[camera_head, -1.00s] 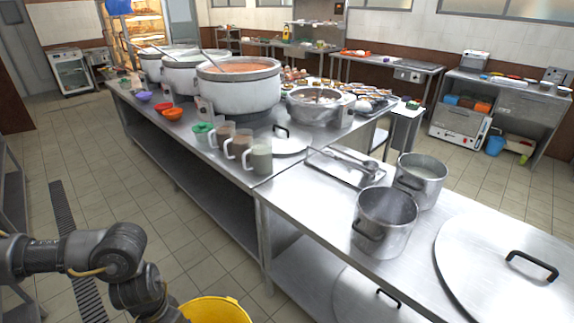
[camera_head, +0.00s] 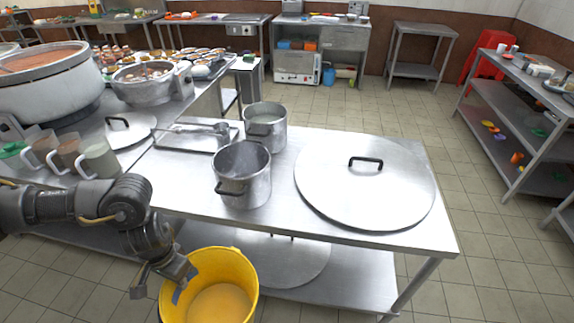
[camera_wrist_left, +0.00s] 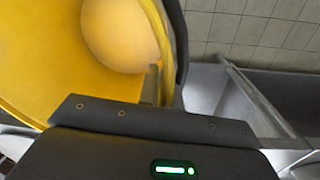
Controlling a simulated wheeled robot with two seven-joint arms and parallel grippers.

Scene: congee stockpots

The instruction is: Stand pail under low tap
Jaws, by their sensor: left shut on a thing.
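A yellow pail (camera_head: 237,272) hangs at the lower middle of the head view, in front of the steel table's front edge. My left gripper (camera_head: 176,290) is shut on the pail's left rim. The left wrist view shows the pail's yellow inside (camera_wrist_left: 50,60) and its rim between the fingers (camera_wrist_left: 160,85). The pail looks roughly upright, with a paler yellow round bottom. Its base is cut off by the frame, so I cannot tell what is under it. No tap shows in these frames. My right gripper is not in view.
The steel table (camera_head: 400,235) bears two pots (camera_head: 243,185) (camera_head: 266,135), a tray (camera_head: 185,138) and a big round lid (camera_head: 365,195). A lower shelf (camera_head: 350,275) holds another lid. Shelving (camera_head: 530,120) stands at right. Tiled floor (camera_head: 400,110) behind the table is clear.

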